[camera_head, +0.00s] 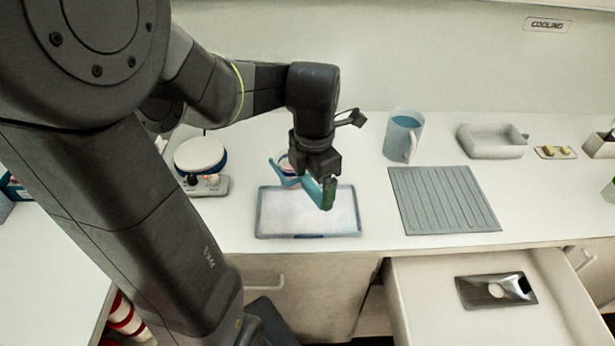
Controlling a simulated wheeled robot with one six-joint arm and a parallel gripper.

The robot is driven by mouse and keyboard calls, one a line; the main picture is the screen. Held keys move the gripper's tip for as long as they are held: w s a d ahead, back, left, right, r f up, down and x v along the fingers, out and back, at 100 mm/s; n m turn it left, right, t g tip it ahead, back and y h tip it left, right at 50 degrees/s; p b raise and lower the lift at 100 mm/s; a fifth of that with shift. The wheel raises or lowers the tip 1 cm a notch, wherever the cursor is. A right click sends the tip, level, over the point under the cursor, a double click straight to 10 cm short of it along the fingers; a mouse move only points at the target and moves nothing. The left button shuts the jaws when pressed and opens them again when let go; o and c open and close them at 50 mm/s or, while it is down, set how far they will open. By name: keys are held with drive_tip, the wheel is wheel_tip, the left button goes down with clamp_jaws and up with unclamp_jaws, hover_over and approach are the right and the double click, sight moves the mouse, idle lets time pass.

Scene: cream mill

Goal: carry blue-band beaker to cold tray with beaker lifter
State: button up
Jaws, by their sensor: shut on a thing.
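My gripper (328,186) points down over the counter and is shut on a teal tool, which looks like the beaker lifter (290,180). The lifter's arms reach to the left of the gripper. A small round pinkish and pale vessel (285,160), perhaps the blue-band beaker, shows at the lifter's left end, partly hidden; I cannot make out its band or whether the lifter bears it. A pale flat tray with a blue rim (308,236), probably the cold tray, lies below and in front of the gripper. Its surface looks bare.
A hotplate with a white top (200,153) stands left. A jug of blue liquid (402,135), a grey ribbed mat (440,200) and a white bin (492,148) are to the right.

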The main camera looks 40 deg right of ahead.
drive_tip(key=s, duration=0.1)
drive_tip(key=s+d, duration=0.1)
drive_tip(key=s, duration=0.1)
drive_tip(key=shift+s+d+f, duration=0.2)
drive_tip(key=shift+s+f, duration=0.1)
drive_tip(key=shift+s, duration=0.1)
drive_tip(key=shift+f, duration=0.1)
drive_tip(key=shift+f+b, duration=1.75)
drive_tip(key=shift+f, duration=0.4)
drive_tip(key=shift+f+b, duration=1.35)
drive_tip(key=shift+f, duration=0.55)
drive_tip(key=shift+d+f, duration=0.1)
drive_tip(key=shift+f, duration=0.1)
idle(0.4)
drive_tip(key=shift+s, duration=1.4)
idle(1.2)
